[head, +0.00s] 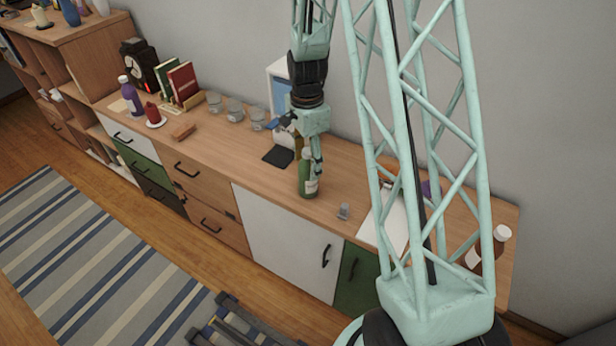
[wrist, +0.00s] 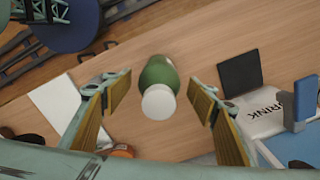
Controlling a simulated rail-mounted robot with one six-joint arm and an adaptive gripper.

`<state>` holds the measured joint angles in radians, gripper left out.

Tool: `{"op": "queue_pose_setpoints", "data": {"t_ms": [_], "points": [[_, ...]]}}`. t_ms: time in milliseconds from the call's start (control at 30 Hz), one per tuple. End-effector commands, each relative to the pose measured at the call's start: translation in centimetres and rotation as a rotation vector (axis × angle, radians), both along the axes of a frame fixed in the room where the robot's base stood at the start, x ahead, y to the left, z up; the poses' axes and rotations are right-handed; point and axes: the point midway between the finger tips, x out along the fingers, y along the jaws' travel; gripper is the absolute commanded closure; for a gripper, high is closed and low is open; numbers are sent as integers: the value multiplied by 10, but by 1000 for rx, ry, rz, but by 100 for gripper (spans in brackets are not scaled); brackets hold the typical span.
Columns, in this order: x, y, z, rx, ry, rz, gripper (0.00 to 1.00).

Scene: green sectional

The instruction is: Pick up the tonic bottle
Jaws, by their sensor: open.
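A green bottle (head: 307,182) with a pale label stands upright on the long wooden sideboard top (head: 222,140), and I take it to be the tonic bottle. My gripper (head: 313,160) is right above and around its upper part in the head view, hiding the top. In the wrist view the green bottle (wrist: 159,70) with its white cap (wrist: 158,102) shows between the two spread fingers (wrist: 161,96). There is a visible gap on both sides, so the fingers look apart from it.
A black pad (head: 277,157) and a blue-and-white box (head: 283,95) stand close behind. Several glass jars (head: 235,108) line the left.

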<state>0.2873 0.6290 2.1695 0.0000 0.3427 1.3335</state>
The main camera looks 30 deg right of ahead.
Motion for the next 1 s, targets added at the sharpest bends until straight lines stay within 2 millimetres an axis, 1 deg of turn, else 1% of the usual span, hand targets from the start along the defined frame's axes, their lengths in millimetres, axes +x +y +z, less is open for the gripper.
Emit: {"op": "queue_pose_setpoints", "data": {"t_ms": [233,367,467,800,1000], "points": [[0,0,-1,0,0,0,47],[-1,0,-5,0,1,0,47],[-1,-1,-11,0,2,0,47],[-1,-3,-41,0,2,0,47],[-1,-3,-50,0,1,0,47]]}}
